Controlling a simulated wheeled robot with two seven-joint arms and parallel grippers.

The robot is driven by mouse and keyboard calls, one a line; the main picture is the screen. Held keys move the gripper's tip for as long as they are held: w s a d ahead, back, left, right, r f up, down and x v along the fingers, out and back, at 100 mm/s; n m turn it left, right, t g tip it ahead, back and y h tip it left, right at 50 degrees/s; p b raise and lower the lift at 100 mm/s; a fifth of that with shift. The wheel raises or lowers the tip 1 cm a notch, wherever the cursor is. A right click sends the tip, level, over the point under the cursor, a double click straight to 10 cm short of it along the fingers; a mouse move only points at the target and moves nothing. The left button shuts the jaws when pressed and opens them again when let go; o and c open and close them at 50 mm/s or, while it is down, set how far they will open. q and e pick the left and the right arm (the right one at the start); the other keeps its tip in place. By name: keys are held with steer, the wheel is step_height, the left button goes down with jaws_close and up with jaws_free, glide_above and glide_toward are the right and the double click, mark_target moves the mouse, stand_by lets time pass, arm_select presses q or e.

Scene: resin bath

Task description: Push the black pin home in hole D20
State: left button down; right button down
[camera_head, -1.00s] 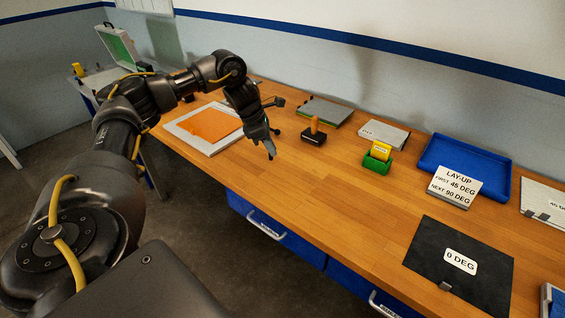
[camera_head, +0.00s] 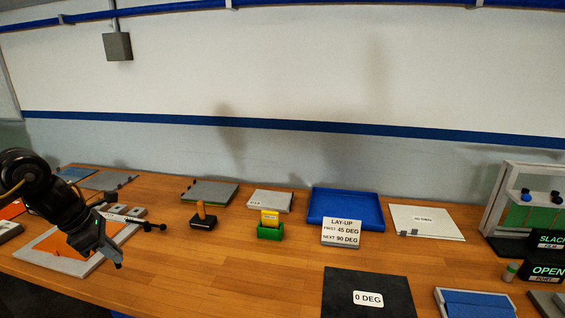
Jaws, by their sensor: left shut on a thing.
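My left gripper (camera_head: 116,262) reaches in from the left, pointing down and right over the front right part of a white-framed orange panel (camera_head: 50,240). Its fingers are shut, but what sits between them is too small and dark to make out. I cannot pick out a black pin. No hole marked D20 can be read in this view. My right gripper is not in view.
A dark block with an orange handle (camera_head: 202,218), a green holder (camera_head: 270,232), a blue tray (camera_head: 372,206) and a black "0 DEG" sheet (camera_head: 340,287) lie on the wooden bench. A white-framed rack (camera_head: 497,200) stands at the right. The bench's middle front is clear.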

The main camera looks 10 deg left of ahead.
arm_select(q)
steer(key=shift+d+r+m, duration=0.1)
steer(key=shift+m, duration=0.2)
steer(key=shift+d+m, duration=0.1)
steer(key=shift+m, duration=0.2)
steer(key=s+d+f+m+g, duration=0.1)
steer(key=d+m, duration=0.6)
steer(key=d, duration=0.8)
steer(key=s+d+f+m+g, duration=0.1)
steer(key=d+f+m+g, duration=0.3)
steer(key=d+m, duration=0.4)
steer(key=d+g, duration=0.1)
steer(key=d, duration=0.6)
steer(key=shift+s+f+m, duration=0.3)
steer(key=shift+s, duration=0.05)
